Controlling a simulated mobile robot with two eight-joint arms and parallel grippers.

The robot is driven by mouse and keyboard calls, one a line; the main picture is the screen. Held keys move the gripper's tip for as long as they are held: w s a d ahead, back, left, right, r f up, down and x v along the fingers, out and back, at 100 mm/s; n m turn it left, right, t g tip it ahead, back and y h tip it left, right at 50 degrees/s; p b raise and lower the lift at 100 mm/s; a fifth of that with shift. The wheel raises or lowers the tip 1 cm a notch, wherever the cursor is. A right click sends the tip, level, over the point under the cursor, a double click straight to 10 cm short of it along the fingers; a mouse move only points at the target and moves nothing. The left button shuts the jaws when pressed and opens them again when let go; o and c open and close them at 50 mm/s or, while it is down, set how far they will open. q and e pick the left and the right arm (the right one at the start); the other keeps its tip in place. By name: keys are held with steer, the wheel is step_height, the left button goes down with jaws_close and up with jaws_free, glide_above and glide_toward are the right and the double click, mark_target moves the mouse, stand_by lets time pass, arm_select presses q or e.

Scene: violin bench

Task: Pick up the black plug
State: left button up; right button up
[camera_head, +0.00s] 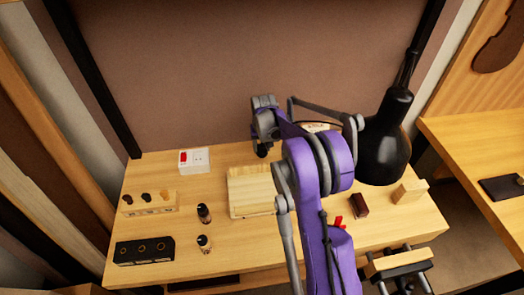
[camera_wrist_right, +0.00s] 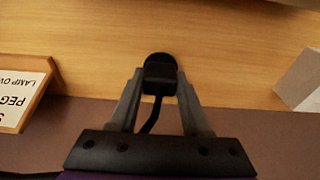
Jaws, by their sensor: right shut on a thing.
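The black plug (camera_wrist_right: 159,78) is between the two grey fingers of my right gripper (camera_wrist_right: 160,100) in the right wrist view, with its dark cord running back toward the palm. The fingers are shut on it. In the head view my right gripper (camera_head: 262,148) is at the back of the bench, behind the wooden block with a ridged edge, and a dark shape that looks like the plug shows at its tip. I cannot tell whether the plug touches the bench. My left gripper is not in view.
A white socket box (camera_head: 195,160) with a red switch stands left of my right gripper. A black lamp (camera_head: 385,140) stands at the right. A wooden block (camera_head: 245,205), small bottles (camera_head: 204,213) and a black holder (camera_head: 144,251) lie forward. A lettered sign (camera_wrist_right: 22,95) is near.

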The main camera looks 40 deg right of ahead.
mark_target(262, 145)
jaws_close()
step_height(262, 145, up, 10)
steer(key=shift+r, duration=0.1)
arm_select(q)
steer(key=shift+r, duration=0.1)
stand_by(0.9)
